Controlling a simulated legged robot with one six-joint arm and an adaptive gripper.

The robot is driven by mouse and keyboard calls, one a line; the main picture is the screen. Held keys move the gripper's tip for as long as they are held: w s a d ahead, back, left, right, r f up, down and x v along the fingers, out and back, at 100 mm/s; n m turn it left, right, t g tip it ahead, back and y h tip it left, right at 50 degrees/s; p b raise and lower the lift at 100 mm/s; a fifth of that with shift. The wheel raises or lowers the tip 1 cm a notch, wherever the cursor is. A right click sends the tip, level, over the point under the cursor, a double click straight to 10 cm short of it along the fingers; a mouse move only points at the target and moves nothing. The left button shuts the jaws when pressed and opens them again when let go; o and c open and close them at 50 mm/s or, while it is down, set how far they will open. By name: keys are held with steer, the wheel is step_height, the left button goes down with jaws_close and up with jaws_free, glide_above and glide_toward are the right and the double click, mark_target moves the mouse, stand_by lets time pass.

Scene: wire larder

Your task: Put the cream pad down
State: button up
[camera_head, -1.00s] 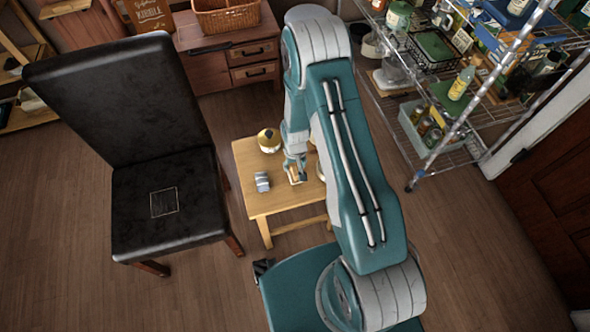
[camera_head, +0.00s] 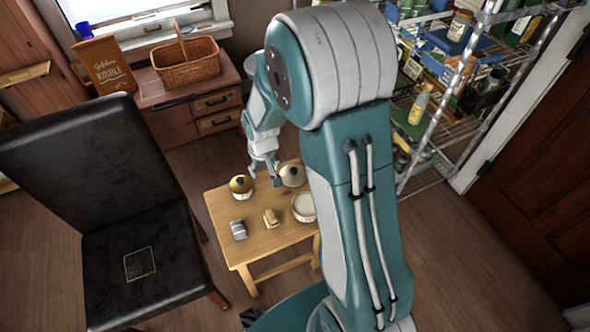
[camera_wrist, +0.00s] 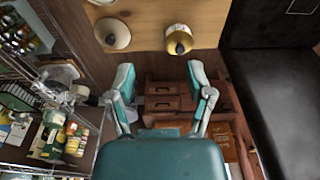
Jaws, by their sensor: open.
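A small tan-cream block, which I take to be the cream pad (camera_head: 271,219), lies on the wooden table (camera_head: 258,251) in the head view. It is between a grey ribbed block (camera_head: 238,230) and a round pale bowl or tin (camera_head: 303,207). My gripper (camera_head: 274,180) is above the back of the table, apart from the pad. In the wrist view my gripper (camera_wrist: 160,75) is open, with nothing between its fingers. I cannot make out the pad in the wrist view.
A gold round pot (camera_head: 241,185) and a pale domed thing (camera_head: 292,174) stand at the table's back. A black chair (camera_head: 140,252) with a thin square outline on its seat is left. A wire rack (camera_head: 440,120) is right. Open floor lies in front.

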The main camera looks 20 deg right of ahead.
steer(key=s+r+t, duration=0.1)
steer(key=s+r, duration=0.3)
steer(key=r, duration=0.5)
steer(key=s+r+t, duration=0.1)
steer(key=s+r, duration=0.4)
steer(key=r, duration=0.3)
steer(key=s+r+t, duration=0.2)
steer(key=s+r, duration=0.5)
steer(key=s, duration=0.4)
steer(key=shift+s+r, duration=0.15)
steer(key=shift+s, duration=0.15)
